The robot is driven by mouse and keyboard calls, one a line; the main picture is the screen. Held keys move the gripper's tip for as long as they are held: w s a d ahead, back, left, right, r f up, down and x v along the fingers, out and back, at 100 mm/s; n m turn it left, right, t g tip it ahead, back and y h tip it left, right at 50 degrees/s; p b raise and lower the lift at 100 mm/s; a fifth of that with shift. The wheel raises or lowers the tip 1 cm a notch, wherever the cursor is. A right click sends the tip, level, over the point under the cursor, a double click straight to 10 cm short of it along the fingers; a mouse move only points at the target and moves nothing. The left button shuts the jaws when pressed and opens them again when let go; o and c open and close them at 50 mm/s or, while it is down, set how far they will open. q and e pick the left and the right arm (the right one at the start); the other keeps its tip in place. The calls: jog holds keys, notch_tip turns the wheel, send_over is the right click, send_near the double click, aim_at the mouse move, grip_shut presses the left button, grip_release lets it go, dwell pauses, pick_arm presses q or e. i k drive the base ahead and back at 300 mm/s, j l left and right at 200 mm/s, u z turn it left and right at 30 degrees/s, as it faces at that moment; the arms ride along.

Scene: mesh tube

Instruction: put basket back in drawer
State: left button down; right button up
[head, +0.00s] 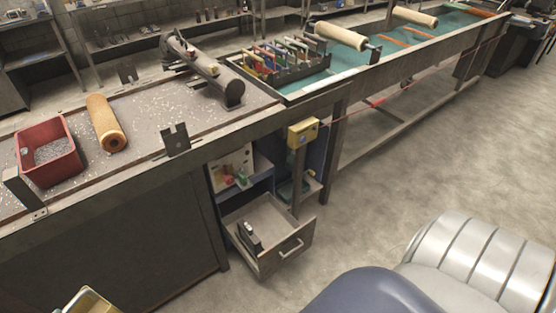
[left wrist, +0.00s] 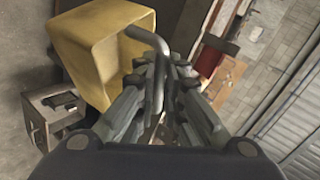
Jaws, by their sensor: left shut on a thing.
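A yellow basket (left wrist: 95,45) fills the upper left of the left wrist view; its edge also shows at the bottom left of the head view (head: 90,301). My left gripper (left wrist: 165,68) is shut on the basket's grey bar handle (left wrist: 147,38), and the basket hangs beside the fingers. The drawer (head: 285,251) under the workbench is pulled open, with a small dark object (head: 248,238) inside at its left. The drawer also shows at the lower left of the left wrist view (left wrist: 40,108). My right gripper is in neither view.
The workbench (head: 75,205) runs above the drawer, carrying a red bin (head: 48,165), an orange-brown roll (head: 105,122) and a dark tube (head: 205,68). A yellow box (head: 303,132) sits on a post behind the drawer. The floor right of the drawer is clear.

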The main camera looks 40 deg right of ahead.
aim_at(281, 231)
jog(key=l+u, duration=0.2)
jog(key=l, duration=0.5)
jog(key=l+u, duration=0.25)
jog(key=l, duration=0.45)
jog(key=k+l+u, duration=0.2)
jog(key=l, duration=0.45)
jog(key=l+u, duration=0.2)
jog(key=l, duration=0.25)
jog(key=k+l+u, duration=0.2)
jog(key=l, duration=0.2)
jog(key=k+l+u, duration=0.2)
jog(key=l, duration=0.25)
jog(key=l+u, duration=0.2)
jog(key=l, duration=0.2)
jog(key=k+l+u, duration=0.2)
jog(key=l, duration=0.15)
